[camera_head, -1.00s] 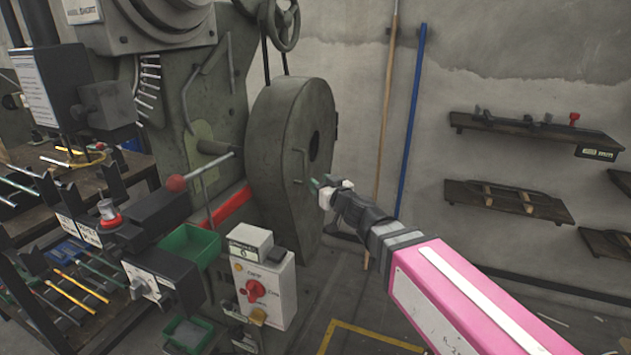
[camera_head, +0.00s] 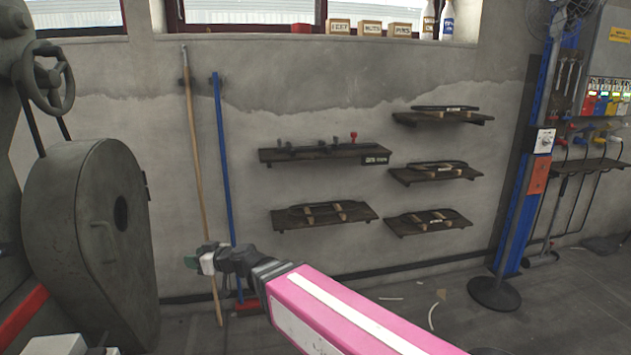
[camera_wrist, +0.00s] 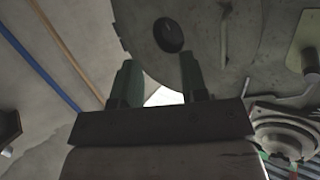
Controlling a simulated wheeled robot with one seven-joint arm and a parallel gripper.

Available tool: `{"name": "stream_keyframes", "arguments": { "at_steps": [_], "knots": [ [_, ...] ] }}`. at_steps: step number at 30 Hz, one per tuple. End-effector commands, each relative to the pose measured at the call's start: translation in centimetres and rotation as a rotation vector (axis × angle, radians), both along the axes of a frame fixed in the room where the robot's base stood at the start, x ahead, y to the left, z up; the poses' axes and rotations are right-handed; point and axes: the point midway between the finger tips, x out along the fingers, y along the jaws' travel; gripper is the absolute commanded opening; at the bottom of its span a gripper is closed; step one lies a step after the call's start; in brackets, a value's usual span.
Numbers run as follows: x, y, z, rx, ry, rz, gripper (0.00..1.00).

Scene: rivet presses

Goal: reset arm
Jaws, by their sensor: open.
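My pink arm (camera_head: 345,312) reaches in from the lower right of the head view. My gripper (camera_head: 190,262) is at its end, in front of the grey wall and to the right of the press's round guard. In the wrist view, the two green fingers of my gripper (camera_wrist: 158,82) stand apart with nothing between them. The grey guard (camera_wrist: 200,35) with its dark hole lies beyond the fingers in that view.
The rivet press guard (camera_head: 90,240) stands at the left. A wooden pole (camera_head: 193,150) and a blue pole (camera_head: 222,160) lean on the wall. Wall shelves (camera_head: 325,154) hold tools. A fan stand (camera_head: 495,292) is at the right. Open floor lies between.

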Motion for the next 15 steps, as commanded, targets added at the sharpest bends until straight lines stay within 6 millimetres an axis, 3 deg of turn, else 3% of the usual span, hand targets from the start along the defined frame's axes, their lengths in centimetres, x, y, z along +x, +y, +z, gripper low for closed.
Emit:
{"name": "stream_keyframes", "arguments": {
  "at_steps": [1,6,11,15],
  "knots": [
    [1.2,-1.9,-1.2,-0.031,0.03,-0.011,0.4],
    [4.0,-7.9,-5.0,-0.146,0.155,-0.046,0.4],
    [6.0,-14.2,-8.8,-0.264,0.295,-0.111,0.4],
    [7.2,-20.4,-12.0,-0.374,0.431,-0.196,0.4]
  ]
}}
